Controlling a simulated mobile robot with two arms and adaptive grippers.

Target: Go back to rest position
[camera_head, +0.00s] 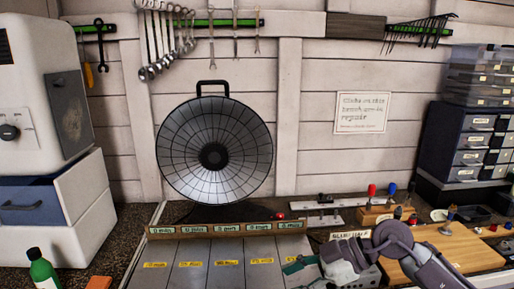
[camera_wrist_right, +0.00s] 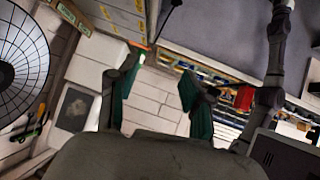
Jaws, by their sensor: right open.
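My right gripper (camera_head: 298,265) comes in from the lower right in the head view, in front of the long tray and above the bench. Its green finger pads show there at a slant. In the right wrist view the two green-padded fingers of my right gripper (camera_wrist_right: 160,95) stand wide apart with nothing between them. My left gripper is not seen in the head view. A grey jointed arm shows at the upper right of the wrist view, but no gripper can be made out on it.
A round dark net dish (camera_head: 215,118) stands behind a labelled tray (camera_head: 225,231). A white machine (camera_head: 40,90) and green bottle (camera_head: 42,268) are on the left. A wooden board (camera_head: 465,248) lies beneath and beside my right arm. Drawer units (camera_head: 470,140) stand at right.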

